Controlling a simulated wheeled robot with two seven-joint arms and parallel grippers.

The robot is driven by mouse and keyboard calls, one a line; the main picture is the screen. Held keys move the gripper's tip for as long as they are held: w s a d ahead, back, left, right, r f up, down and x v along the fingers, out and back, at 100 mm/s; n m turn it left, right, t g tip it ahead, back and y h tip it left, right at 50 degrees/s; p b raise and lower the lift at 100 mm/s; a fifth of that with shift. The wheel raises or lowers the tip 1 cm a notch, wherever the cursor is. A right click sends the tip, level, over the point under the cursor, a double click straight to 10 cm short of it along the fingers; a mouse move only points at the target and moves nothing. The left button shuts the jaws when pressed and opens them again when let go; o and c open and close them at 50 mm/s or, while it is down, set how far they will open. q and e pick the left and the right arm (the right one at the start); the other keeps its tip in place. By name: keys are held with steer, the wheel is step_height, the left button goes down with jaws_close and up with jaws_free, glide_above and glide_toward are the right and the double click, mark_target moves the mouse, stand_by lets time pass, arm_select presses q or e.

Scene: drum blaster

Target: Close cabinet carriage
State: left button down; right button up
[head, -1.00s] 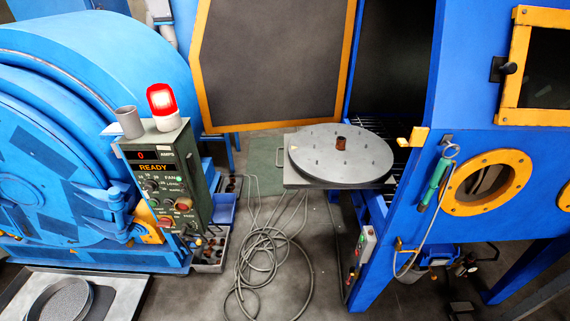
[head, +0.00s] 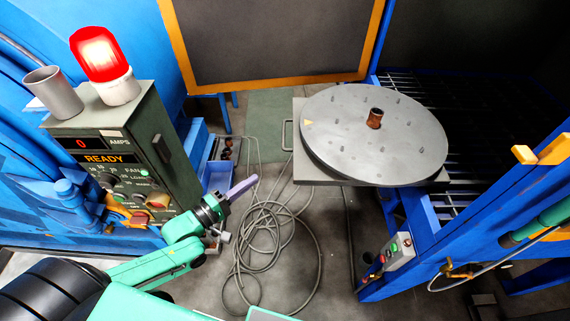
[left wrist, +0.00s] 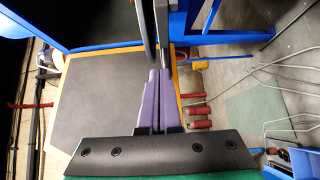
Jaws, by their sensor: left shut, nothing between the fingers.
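The cabinet carriage is a grey plate (head: 308,172) carrying a round grey turntable (head: 345,130) with a small brown cylinder (head: 375,118) at its centre. It sticks out to the left of the blue cabinet's opening (head: 470,120), past the dark rails (head: 455,150). A small handle (head: 286,135) is on its left edge. My left gripper (head: 248,184) is left of the carriage and apart from it, with its purple fingers shut and empty. The fingers also show in the left wrist view (left wrist: 158,85). My right gripper is not in view.
An open orange-framed door (head: 275,45) stands behind the carriage. A green control box with a lit red lamp (head: 103,60) is at left. Coiled cables (head: 265,235) lie on the floor below my left gripper. A switch box (head: 398,250) sits on the cabinet's front leg.

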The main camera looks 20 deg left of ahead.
arm_select(q)
steer(key=s+d+p+x, duration=0.1)
steer(key=d+x, duration=0.1)
steer(key=x, duration=0.8)
steer(key=shift+f, duration=0.15)
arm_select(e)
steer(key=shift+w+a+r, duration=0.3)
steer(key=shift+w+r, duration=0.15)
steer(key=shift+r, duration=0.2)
arm_select(q)
steer(key=shift+d, duration=0.1)
steer(key=shift+d, duration=0.15)
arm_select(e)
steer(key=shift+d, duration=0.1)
